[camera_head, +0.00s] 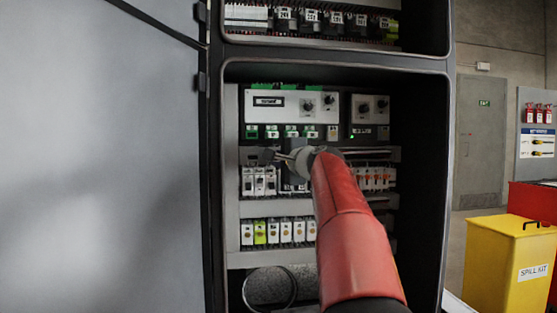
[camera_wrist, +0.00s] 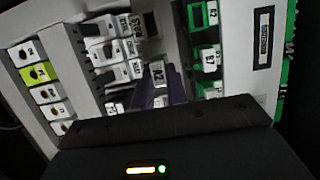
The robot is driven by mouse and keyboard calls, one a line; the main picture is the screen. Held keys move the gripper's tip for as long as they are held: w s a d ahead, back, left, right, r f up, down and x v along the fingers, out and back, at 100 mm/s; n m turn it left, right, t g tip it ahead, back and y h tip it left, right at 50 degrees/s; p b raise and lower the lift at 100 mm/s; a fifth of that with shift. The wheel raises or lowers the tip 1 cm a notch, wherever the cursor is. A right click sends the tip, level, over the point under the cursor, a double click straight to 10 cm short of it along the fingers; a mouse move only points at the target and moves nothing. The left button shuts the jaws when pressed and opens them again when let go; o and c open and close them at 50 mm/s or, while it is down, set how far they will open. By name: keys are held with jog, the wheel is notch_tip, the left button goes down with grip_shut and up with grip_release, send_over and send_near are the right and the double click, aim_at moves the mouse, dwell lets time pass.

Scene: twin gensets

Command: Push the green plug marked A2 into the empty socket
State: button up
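A white tag marked A2 (camera_wrist: 158,74) shows in the wrist view just beyond my gripper, beside narrow grey-purple parts. The green of its plug is not clear there. My gripper (camera_head: 285,157) is in front of the open cabinet, just below the row of green connectors. Its fingertips are small and partly hidden by the wrist, so the grip on the tagged plug cannot be told. The green connectors (camera_head: 271,131) sit in a row under the white controller. In the wrist view a green connector with a dark inside (camera_wrist: 196,15) is at the top, with one tagged A7 (camera_wrist: 209,57) below it.
White breakers (camera_head: 259,181) stand left below my gripper. A lower row (camera_head: 286,231) includes a yellow-green one. The cabinet's side walls and the grey door (camera_head: 100,160) bound the room on the left. A yellow spill kit bin (camera_head: 505,265) stands outside at right.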

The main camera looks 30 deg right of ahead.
grip_shut()
jog(key=shift+s, duration=0.2)
jog(key=shift+s+a+b, duration=0.25)
jog(key=shift+s+b, duration=0.3)
jog(key=shift+s, duration=0.2)
jog(key=shift+s, duration=0.15)
jog(key=shift+s+a+b, duration=0.25)
jog(key=shift+s+b, duration=0.15)
jog(key=shift+s, duration=0.4)
jog(key=shift+s+a+b, duration=0.25)
jog(key=shift+s+b, duration=0.1)
jog(key=shift+s, duration=0.4)
jog(key=shift+s+a+b, duration=0.25)
jog(key=shift+s+b, duration=0.15)
jog(key=shift+s, duration=0.4)
